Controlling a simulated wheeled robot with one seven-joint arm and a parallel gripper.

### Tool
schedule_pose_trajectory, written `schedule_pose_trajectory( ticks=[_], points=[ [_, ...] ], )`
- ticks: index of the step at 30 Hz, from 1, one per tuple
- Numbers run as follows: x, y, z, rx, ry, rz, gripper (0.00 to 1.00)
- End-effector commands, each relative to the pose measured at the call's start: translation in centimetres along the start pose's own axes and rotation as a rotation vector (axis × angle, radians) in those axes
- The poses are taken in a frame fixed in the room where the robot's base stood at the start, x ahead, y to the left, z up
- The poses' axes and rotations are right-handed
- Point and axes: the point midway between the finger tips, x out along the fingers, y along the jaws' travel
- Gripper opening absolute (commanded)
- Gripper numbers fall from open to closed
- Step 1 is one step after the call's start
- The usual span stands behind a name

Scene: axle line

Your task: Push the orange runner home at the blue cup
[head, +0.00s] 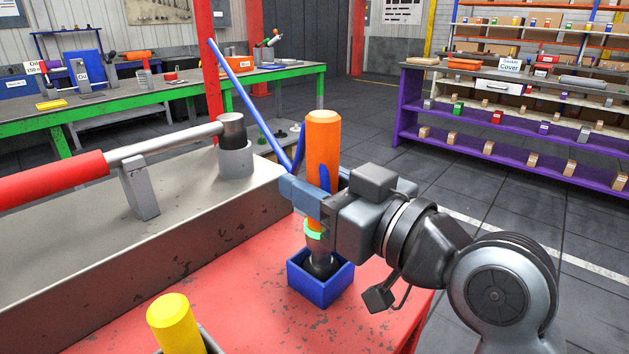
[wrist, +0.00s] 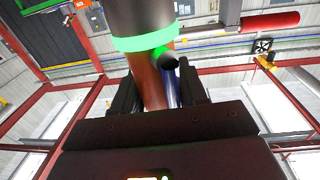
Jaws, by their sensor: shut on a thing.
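The orange runner (head: 323,140) is an upright cylinder with a green band and a dark lower end. It stands over the blue cup (head: 320,289), a square open box on the red bench top. The dark end is inside the cup's rim; its depth is hidden by the near walls. My gripper (head: 314,192) is shut around the runner's middle, above the green band. In the wrist view the runner (wrist: 152,88) shows between the fingers, with a dark-ended blue piece beside it.
A yellow cylinder (head: 176,322) stands in a holder at the front left. A grey shaft with a red sleeve (head: 52,180) lies on a stand at left. A thin blue rod (head: 245,100) slants behind my gripper. Bare red bench (head: 245,270) lies left of the cup.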

Motion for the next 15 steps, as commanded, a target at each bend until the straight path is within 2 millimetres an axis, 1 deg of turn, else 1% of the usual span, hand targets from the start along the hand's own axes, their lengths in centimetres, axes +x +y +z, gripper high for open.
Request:
schedule_pose_trajectory(
  ticks=[3, 4, 12, 15],
  points=[
    [-0.03, 0.00, 0.09, -0.001, 0.004, 0.000, 0.00],
    [-0.03, 0.00, 0.02, -0.001, 0.004, 0.000, 0.45],
    [-0.01, 0.00, 0.13, 0.000, 0.002, 0.000, 0.71],
    [-0.01, 0.00, 0.16, 0.000, 0.001, 0.000, 0.72]
  ],
)
